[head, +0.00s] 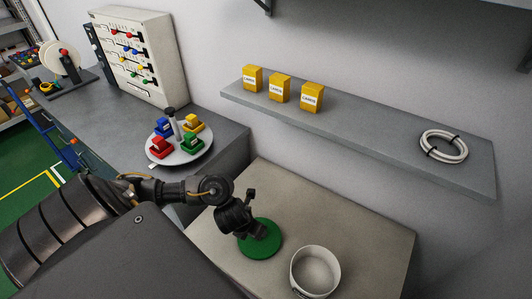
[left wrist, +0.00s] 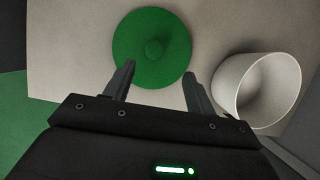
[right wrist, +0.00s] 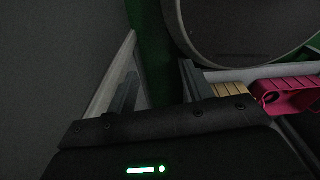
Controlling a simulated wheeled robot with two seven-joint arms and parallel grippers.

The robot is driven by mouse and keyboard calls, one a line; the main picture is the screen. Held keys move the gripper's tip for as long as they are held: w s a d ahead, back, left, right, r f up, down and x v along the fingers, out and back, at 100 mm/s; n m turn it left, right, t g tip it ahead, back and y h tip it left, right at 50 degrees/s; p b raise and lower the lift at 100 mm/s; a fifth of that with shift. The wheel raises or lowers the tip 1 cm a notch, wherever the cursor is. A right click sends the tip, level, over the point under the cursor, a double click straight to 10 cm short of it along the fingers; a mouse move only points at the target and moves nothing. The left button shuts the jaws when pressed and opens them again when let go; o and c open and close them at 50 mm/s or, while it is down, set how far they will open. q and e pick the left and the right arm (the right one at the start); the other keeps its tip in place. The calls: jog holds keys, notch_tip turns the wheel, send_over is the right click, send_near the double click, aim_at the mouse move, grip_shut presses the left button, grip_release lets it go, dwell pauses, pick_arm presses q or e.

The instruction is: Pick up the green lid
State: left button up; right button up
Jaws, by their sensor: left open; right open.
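The green lid (head: 262,243) is a flat round disc on the beige table. In the left wrist view the green lid (left wrist: 152,48) shows a small round knob at its middle. My left gripper (head: 262,231) is over the lid in the head view, partly hiding it. In the left wrist view my left gripper (left wrist: 158,82) is open, its fingertips apart at the lid's near edge with nothing between them. My right gripper (right wrist: 160,62) is open and empty in the right wrist view; it is not visible in the head view.
A white pot (head: 315,270), open at the top, stands right of the lid. A grey shelf (head: 380,137) above holds yellow boxes (head: 280,88) and a white cable coil (head: 443,146). A round tray (head: 181,157) with coloured blocks sits on the grey bench. A pink part (right wrist: 285,92) lies near my right gripper.

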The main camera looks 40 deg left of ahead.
pick_arm(q)
jog(key=f, duration=0.1)
jog(key=f+b, duration=0.1)
jog(key=a+f+b, duration=0.1)
jog(key=shift+w+f, duration=0.15)
jog(key=shift+w, duration=0.15)
jog(key=shift+w+a+f+b, duration=0.1)
jog(key=shift+w+f+b, duration=0.35)
jog(key=shift+w+f, duration=0.4)
jog(key=shift+s, duration=0.1)
jog(key=shift+f, duration=0.35)
jog(key=b+x, duration=0.1)
jog(key=x, duration=0.2)
jog(key=shift+f, duration=0.35)
jog(key=shift+w+f, duration=0.25)
jog(key=shift+f, duration=0.1)
pick_arm(e)
jog(key=f, duration=0.2)
jog(key=s+f, duration=0.1)
jog(key=f, duration=0.1)
jog(key=shift+f, duration=0.15)
